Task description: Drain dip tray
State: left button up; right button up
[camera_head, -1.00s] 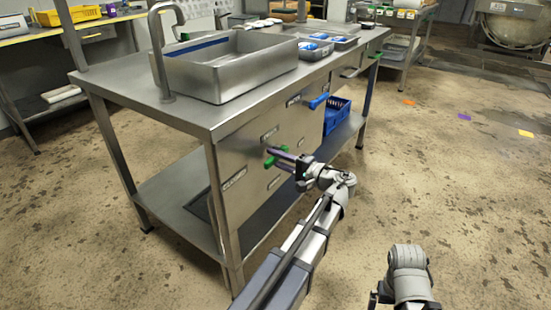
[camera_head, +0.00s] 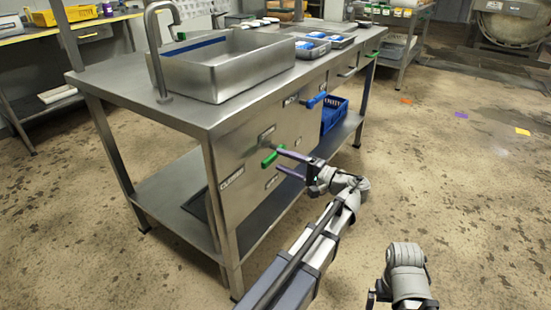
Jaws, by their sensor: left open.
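A deep steel dip tray (camera_head: 232,88) with a blue strip inside stands on the steel bench (camera_head: 115,95). On the bench's front panel, below the tray, is a green valve handle (camera_head: 268,160), slanted in the picture. My left gripper (camera_head: 281,159) is open, its two dark fingers reaching toward the green handle from the right. The upper fingertip overlaps the handle's upper end in the view; I cannot tell whether it touches. A blue handle (camera_head: 316,101) sits further right on the panel. My right gripper is mostly hidden by its arm at the bottom edge; a dark part shows.
A blue crate (camera_head: 335,115) sits on the bench's lower shelf (camera_head: 168,192). Small trays with blue contents (camera_head: 312,47) stand right of the dip tray. A tap (camera_head: 158,50) rises at the bench's left. The floor to the right is open.

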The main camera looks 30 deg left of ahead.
pick_arm(q)
jog(key=d, duration=0.3)
jog(key=shift+s+d, duration=0.15)
jog(key=shift+d, duration=0.15)
jog(key=s+d+f+m+h+p, duration=0.2)
jog(key=s+d+f+h+p, duration=0.1)
jog(key=s+d+f+h, duration=0.65)
jog(key=s+d+f+m+g+h+p, duration=0.1)
jog(key=s+d+f+h+p, duration=0.2)
jog(key=d, duration=0.4)
jog(key=s+d+f+g+h, duration=0.1)
jog(key=s+d+f+h, duration=0.3)
jog(key=d, duration=0.3)
notch_tip(320, 180, up, 38)
jog(key=s+p, duration=0.1)
jog(key=p, duration=3.7)
jog(key=shift+r, duration=0.25)
jog(key=shift+s+a, duration=0.1)
